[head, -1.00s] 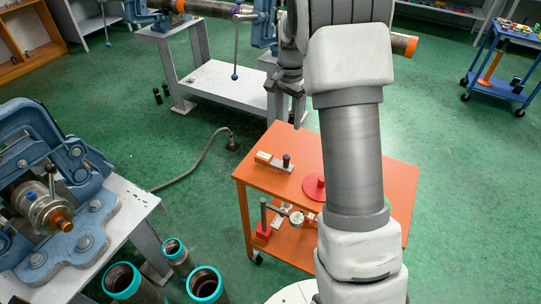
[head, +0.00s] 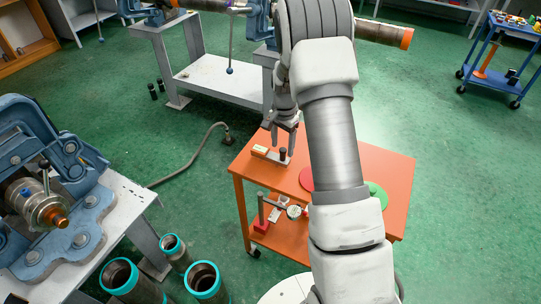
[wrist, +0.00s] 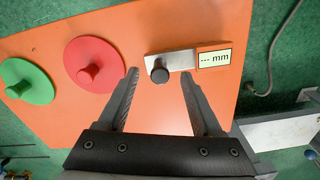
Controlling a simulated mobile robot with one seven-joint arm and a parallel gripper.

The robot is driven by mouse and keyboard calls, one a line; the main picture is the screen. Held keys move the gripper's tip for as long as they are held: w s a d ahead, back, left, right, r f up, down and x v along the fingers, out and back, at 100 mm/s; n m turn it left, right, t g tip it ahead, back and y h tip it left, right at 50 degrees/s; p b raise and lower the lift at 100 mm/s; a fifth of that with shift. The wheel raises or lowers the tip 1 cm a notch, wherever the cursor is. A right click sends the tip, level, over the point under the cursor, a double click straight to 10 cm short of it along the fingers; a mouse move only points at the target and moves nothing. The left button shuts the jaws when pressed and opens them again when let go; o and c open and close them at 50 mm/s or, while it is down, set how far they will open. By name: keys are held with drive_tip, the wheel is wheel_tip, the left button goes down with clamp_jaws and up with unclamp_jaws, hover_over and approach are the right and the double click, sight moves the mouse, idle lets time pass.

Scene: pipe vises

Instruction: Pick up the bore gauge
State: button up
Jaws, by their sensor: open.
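The likely bore gauge (head: 270,154) is a flat metal bar with a black upright knob and a pale display block, lying on top of the orange cart (head: 240,165). In the wrist view the bore gauge (wrist: 182,60) has its display at the right, reading "--- mm", and its knob at the left. My gripper (head: 284,140) is open and empty, pointing down over the gauge. In the wrist view my gripper (wrist: 160,76) has one fingertip on each side of the knob, with visible gaps. The exact height of the fingertips above the gauge is hard to tell.
A red disc (wrist: 93,64) and a green disc (wrist: 27,81), each with a knob, lie beside the gauge. A dial gauge (head: 294,212) on a stand is on the cart's lower shelf. Pipes (head: 202,281) stand on the floor near a vise bench (head: 120,205).

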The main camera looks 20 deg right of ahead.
sight(283, 150)
wheel_tip(283, 150, down, 4)
drive_tip(key=shift+r, duration=0.15)
clamp_jaws()
idle(0.3)
drive_tip(key=shift+w+r, duration=0.1)
idle(1.0)
